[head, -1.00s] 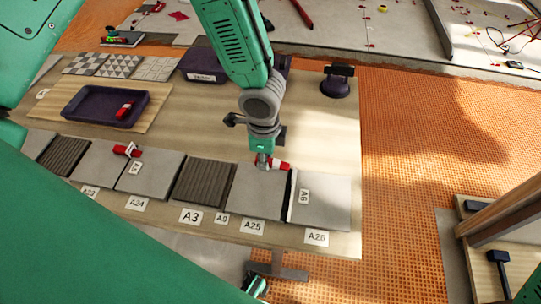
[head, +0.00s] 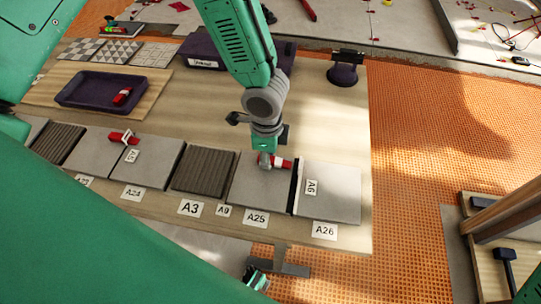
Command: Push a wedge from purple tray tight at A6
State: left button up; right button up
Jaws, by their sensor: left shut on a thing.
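My left gripper (head: 268,160) is shut on a red wedge (head: 283,163), which sticks out to its right. The gripper is at the far part of the grey tile labelled A25 (head: 262,190). The A6 label (head: 312,187) lies on the tile to the right, beside the dark gap (head: 295,187) between the two tiles. The wedge's tip is near the far end of this gap; I cannot tell if it touches. The purple tray (head: 72,101) is at the left with another red wedge (head: 122,97) in it. My right gripper is not clearly visible.
A red piece with a white clip (head: 125,137) sits at the A5 joint. A dark purple box (head: 200,50) is behind my arm, and a dark suction-cup tool (head: 344,70) stands at the back right. The table right of my gripper is clear.

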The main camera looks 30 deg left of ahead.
aim_at(284, 164)
pick_arm(q)
jog(key=shift+a+f, duration=0.1)
jog(key=shift+d, duration=0.75)
jog(key=shift+w, duration=0.15)
jog(key=shift+w+d, duration=0.1)
jog(key=shift+d, duration=0.75)
pick_arm(e)
jog(key=shift+d+r, duration=0.15)
jog(key=shift+d, duration=0.25)
pick_arm(q)
jog(key=shift+a+p, duration=0.15)
jog(key=shift+p, duration=0.15)
pick_arm(e)
jog(key=shift+a+r, duration=0.15)
jog(key=shift+a, duration=0.15)
pick_arm(q)
jog(key=shift+w, duration=0.1)
jog(key=shift+d, duration=0.55)
pick_arm(e)
jog(key=shift+d, duration=0.2)
pick_arm(q)
jog(key=shift+w+d, duration=0.1)
jog(key=shift+w, duration=0.05)
pick_arm(e)
jog(key=shift+a+r, duration=0.1)
